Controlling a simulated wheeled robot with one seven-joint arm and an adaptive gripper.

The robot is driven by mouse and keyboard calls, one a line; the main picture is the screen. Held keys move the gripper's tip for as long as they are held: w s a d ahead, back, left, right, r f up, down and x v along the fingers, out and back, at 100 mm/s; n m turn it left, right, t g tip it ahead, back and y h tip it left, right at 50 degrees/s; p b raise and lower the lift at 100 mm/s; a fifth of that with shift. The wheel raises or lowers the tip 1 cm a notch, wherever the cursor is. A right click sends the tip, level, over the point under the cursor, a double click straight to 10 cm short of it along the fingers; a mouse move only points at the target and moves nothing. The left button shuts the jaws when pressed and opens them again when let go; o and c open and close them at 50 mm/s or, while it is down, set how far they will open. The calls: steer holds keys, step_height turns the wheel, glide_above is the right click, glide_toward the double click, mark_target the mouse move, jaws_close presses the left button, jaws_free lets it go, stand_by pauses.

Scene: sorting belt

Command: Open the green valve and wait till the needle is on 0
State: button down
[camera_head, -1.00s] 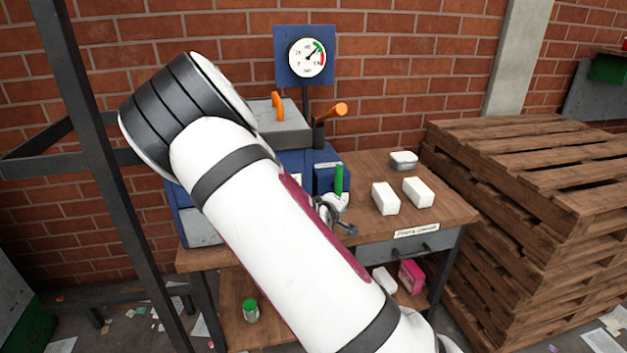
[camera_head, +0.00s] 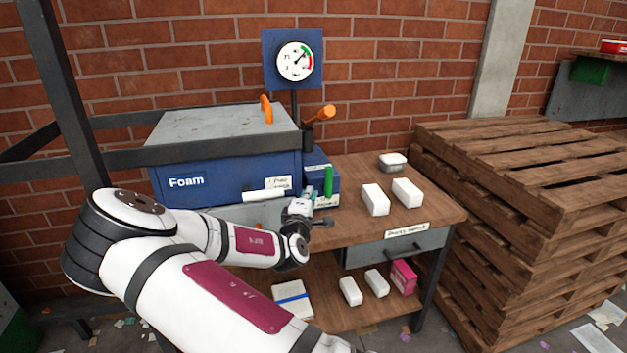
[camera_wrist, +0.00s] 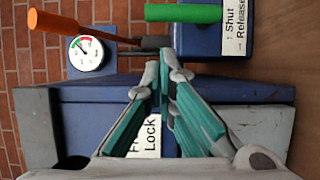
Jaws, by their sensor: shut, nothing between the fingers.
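The green valve handle (camera_head: 328,180) stands upright on the right end of the blue press, just right of my gripper in the head view. In the wrist view the green handle (camera_wrist: 183,13) lies across the top, beside a "Shut / Release" label (camera_wrist: 236,28). My gripper (camera_head: 309,194) is in front of the press; in the wrist view its teal fingers (camera_wrist: 160,65) are together and empty, below the handle and apart from it. The round gauge (camera_head: 295,62) has its needle pointing up and right, away from the low left end; it also shows in the wrist view (camera_wrist: 87,53).
The blue "Foam" box (camera_head: 220,181) has a grey lid with an orange grip (camera_head: 266,108). An orange-ended lever (camera_head: 320,113) rises behind the green handle. White blocks (camera_head: 375,199) lie on the bench (camera_head: 440,200) to the right. Pallets (camera_head: 520,200) are stacked beside it.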

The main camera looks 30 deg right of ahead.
mark_target(326, 179)
steer(key=x, duration=1)
steer(key=shift+s+d, duration=0.1)
steer(key=shift+d, duration=0.05)
steer(key=shift+d+r+m, duration=0.15)
steer(key=shift+m, duration=0.25)
